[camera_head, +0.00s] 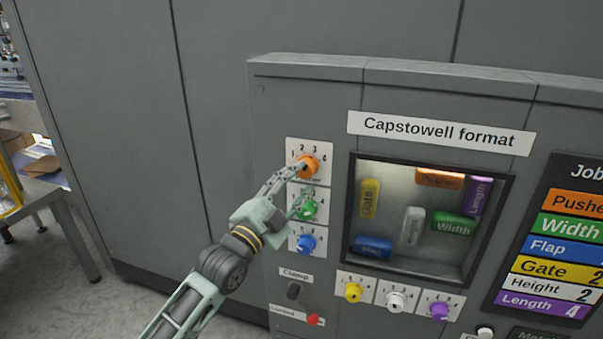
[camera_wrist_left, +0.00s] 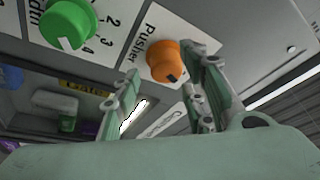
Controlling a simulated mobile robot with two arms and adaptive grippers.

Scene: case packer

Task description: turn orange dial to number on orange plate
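The orange dial (camera_head: 309,166) sits on a white numbered plate at the top left of the panel. The wrist view shows this orange dial (camera_wrist_left: 163,60) with a dark pointer mark, beside the word Pusher; the number it points to is not clear. My left gripper (camera_head: 298,188) is open in front of the panel, its upper finger by the orange dial and its lower finger by the green dial. In the wrist view the left gripper (camera_wrist_left: 160,64) has its fingertips on either side of the orange dial; contact is unclear. The orange Pusher plate (camera_head: 578,203) on the job board is cut off, its number out of view.
Close below are the green dial (camera_head: 309,209) and blue dial (camera_head: 306,243). Yellow (camera_head: 353,291), white (camera_head: 396,301) and purple (camera_head: 439,310) dials sit under a window (camera_head: 350,215) holding coloured blocks. A clamp switch (camera_head: 293,291) is lower left.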

